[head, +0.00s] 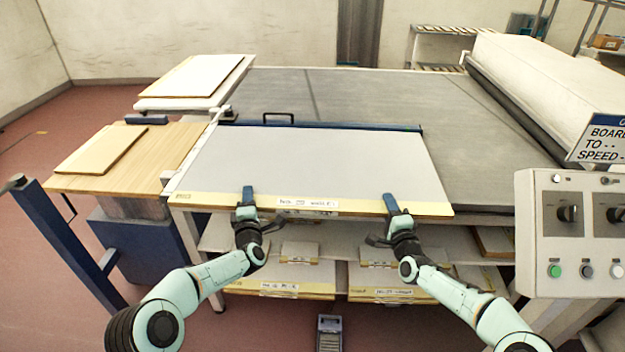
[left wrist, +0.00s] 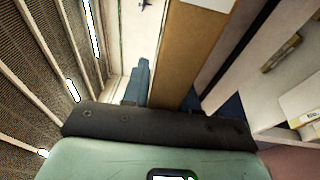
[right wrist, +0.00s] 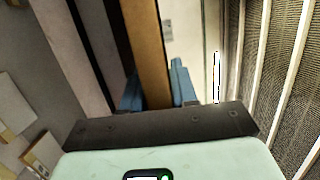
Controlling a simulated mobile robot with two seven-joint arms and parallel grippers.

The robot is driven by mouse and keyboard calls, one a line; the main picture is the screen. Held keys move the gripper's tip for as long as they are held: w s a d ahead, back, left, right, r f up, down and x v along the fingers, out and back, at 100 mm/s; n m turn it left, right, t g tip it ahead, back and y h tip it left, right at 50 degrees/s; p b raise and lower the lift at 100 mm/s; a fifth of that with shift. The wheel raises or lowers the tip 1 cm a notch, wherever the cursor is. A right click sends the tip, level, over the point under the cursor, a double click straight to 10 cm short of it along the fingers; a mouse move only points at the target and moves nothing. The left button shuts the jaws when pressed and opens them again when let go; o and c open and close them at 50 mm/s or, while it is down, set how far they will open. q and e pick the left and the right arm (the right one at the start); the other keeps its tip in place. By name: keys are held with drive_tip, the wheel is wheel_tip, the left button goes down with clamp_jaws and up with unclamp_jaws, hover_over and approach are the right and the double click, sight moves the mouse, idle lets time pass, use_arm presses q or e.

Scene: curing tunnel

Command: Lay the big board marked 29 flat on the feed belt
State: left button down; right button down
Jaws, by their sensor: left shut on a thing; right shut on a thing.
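A big board (head: 310,165) with a pale grey top and a yellowish front edge lies over the front of the grey feed belt (head: 465,150). A white label is on its front edge, but its number is too small to read. My left gripper (head: 248,192) is shut on the front edge, left of the label. My right gripper (head: 390,202) is shut on the same edge, right of the label. The board's edge shows between the fingers in the left wrist view (left wrist: 190,50) and the right wrist view (right wrist: 147,50). The board's front edge overhangs toward me.
A control panel (head: 572,232) stands at the right, beside the white tunnel housing (head: 545,75). A wooden side table (head: 155,165) and a white stand with a board (head: 195,75) are at the left. Shelves below hold several labelled boards (head: 280,289).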

use_arm(q)
drive_tip(key=shift+r, duration=0.7)
use_arm(e)
drive_tip(key=shift+r, duration=0.5)
use_arm(q)
drive_tip(key=c, duration=1.1)
unclamp_jaws()
drive_tip(key=shift+f, duration=0.35)
use_arm(e)
drive_tip(key=c, duration=1.1)
unclamp_jaws()
drive_tip(key=shift+f, duration=0.4)
use_arm(q)
drive_tip(key=shift+o, duration=1.1)
use_arm(e)
drive_tip(key=shift+o, duration=1.1)
drive_tip(key=shift+r, duration=0.15)
